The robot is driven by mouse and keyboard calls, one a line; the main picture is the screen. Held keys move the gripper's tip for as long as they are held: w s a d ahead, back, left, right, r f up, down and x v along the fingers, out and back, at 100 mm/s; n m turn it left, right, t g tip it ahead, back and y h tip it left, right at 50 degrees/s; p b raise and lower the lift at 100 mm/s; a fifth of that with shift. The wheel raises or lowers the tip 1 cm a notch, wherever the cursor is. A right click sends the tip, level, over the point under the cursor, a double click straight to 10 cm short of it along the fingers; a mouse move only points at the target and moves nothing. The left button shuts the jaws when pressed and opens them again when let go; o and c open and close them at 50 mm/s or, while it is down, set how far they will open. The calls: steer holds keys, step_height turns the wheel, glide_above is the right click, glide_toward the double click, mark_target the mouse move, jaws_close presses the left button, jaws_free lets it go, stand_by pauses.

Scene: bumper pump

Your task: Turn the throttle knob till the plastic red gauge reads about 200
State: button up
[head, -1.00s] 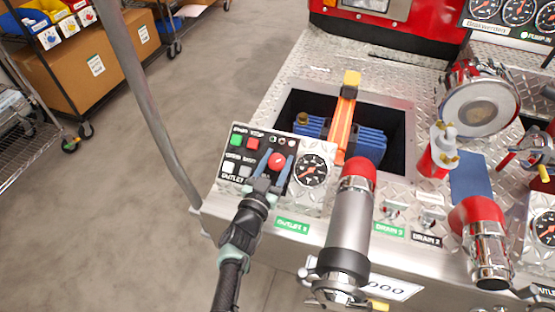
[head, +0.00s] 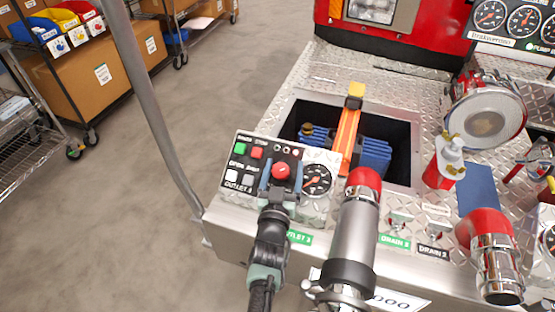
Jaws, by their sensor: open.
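My gripper (head: 280,180) is open, with one blue-grey finger on each side of the knob. I cannot tell whether the fingers touch it. A round gauge (head: 317,180) with a dark face and light rim sits just right of the knob. Its needle and numbers are too small to read. The gripper's body hides the panel's lower right corner.
A red-capped metal outlet pipe (head: 356,230) rises close to the right of my arm. A recessed opening with blue machinery (head: 374,153) lies behind the gauge. More gauges (head: 522,22) are at the top right. A grey pole (head: 152,100) stands on the left, beside open floor.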

steer(key=shift+w+d+f+n+y+b, duration=0.15)
steer(key=shift+d+f+n+y+b, duration=0.2)
steer(key=shift+b, duration=0.75)
steer(key=shift+n+y+b, duration=0.35)
steer(key=shift+b, duration=0.85)
